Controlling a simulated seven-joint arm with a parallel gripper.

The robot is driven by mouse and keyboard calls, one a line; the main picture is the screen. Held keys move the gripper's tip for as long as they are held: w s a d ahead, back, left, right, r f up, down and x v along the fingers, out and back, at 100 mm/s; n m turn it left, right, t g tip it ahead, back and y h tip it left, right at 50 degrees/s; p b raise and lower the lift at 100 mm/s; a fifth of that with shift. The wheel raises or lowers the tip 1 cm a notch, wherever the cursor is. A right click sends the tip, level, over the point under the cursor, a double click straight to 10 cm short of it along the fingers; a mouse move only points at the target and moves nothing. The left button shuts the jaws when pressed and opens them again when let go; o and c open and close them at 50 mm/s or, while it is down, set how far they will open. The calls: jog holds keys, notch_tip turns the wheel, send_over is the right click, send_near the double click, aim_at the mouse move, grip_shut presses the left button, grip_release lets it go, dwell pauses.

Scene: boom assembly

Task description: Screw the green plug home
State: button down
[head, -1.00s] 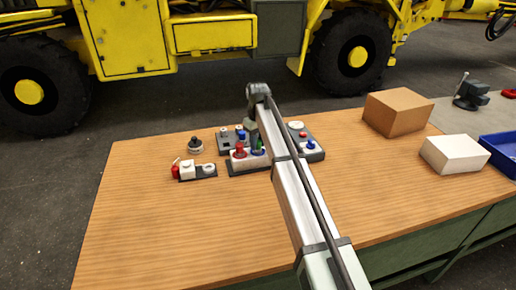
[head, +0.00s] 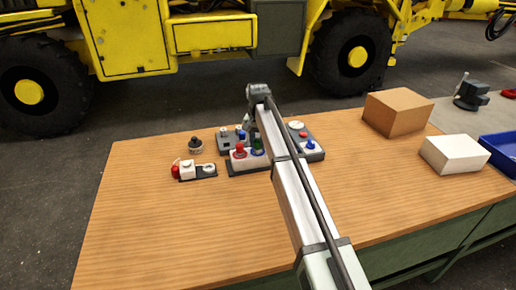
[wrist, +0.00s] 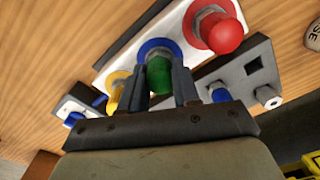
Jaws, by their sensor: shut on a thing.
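The green plug (wrist: 159,76) stands in the blue-ringed port of a white block (wrist: 182,48), seen in the wrist view. My gripper (wrist: 161,84) is shut on the plug, with one dark finger on each side of it. How deep the plug sits is hard to tell, as the fingers and gripper body hide part of it.
A red plug (wrist: 221,32) stands beside the green one, and a yellow part (wrist: 117,88) on its other side. Grey fixtures with blue parts are close by. A small fixture (head: 196,171) stands left, boxes (head: 397,111) right. The front left of the table is clear.

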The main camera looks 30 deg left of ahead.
jog(key=shift+m, duration=0.3)
jog(key=m, duration=0.5)
jog(key=shift+m, duration=0.3)
jog(key=m, duration=0.5)
jog(key=shift+f+m, duration=0.1)
jog(key=shift+m, duration=0.3)
jog(key=c, duration=0.9)
grip_release()
jog(key=n, duration=1.2)
